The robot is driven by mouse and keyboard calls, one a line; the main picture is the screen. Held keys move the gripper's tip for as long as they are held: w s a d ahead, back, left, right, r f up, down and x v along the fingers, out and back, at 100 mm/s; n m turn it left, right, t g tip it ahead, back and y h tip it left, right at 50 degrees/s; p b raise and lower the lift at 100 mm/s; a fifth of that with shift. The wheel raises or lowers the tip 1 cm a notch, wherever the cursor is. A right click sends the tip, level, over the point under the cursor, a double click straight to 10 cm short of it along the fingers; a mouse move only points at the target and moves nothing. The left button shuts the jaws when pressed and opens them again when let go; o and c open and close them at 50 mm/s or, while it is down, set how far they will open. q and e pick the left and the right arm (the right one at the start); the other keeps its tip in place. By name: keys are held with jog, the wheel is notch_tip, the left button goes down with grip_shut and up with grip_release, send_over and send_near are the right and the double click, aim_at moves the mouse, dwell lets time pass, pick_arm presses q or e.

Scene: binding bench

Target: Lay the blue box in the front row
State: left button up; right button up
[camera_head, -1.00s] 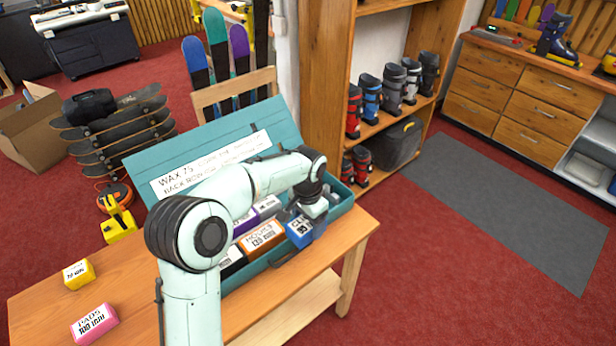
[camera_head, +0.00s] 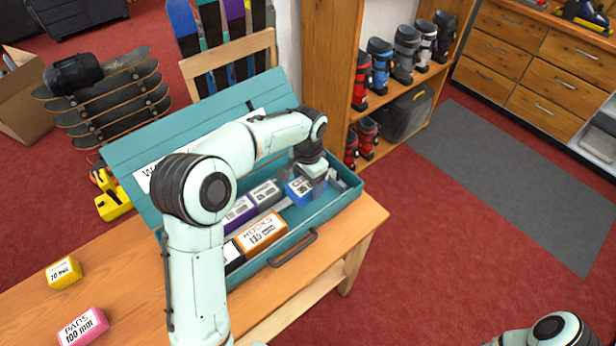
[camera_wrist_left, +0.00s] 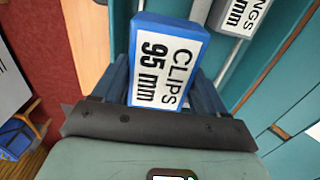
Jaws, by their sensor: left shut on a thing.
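The blue box (camera_head: 299,191), labelled CLIPS 95 mm, is between the fingers of my left gripper (camera_head: 312,180), which is shut on it. It is at the right end of the open teal case (camera_head: 305,237), right of the grey box (camera_head: 265,194). Whether it touches the case floor is hidden. In the left wrist view the blue box (camera_wrist_left: 168,55) lies label up between the fingers. The front row holds an orange HOOKS box (camera_head: 262,231) and a black-and-white box (camera_head: 233,257), with bare room to their right. My right gripper is out of view.
A purple box (camera_head: 239,212) lies in the back row beside the grey one. The case lid (camera_head: 130,165) stands open behind. A yellow box (camera_head: 63,272) and a pink box (camera_head: 84,327) lie on the wooden bench (camera_head: 125,250). A boot shelf (camera_head: 385,115) stands behind the right end.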

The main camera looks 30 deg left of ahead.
pick_arm(q)
notch_tip(320, 180, down, 7)
jog(key=b, duration=0.3)
jog(key=shift+f, duration=0.55)
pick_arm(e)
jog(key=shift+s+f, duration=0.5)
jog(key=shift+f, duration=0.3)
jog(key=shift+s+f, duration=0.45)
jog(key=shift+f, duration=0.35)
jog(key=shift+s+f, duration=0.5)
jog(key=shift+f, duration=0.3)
pick_arm(q)
jog(key=shift+f+b, duration=0.25)
jog(key=shift+b, duration=0.1)
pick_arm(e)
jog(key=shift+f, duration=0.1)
pick_arm(q)
jog(key=o, duration=1.2)
jog(key=shift+c, duration=0.2)
notch_tip(320, 180, up, 13)
jog(key=shift+r+p, duration=0.2)
jog(key=shift+p, duration=0.65)
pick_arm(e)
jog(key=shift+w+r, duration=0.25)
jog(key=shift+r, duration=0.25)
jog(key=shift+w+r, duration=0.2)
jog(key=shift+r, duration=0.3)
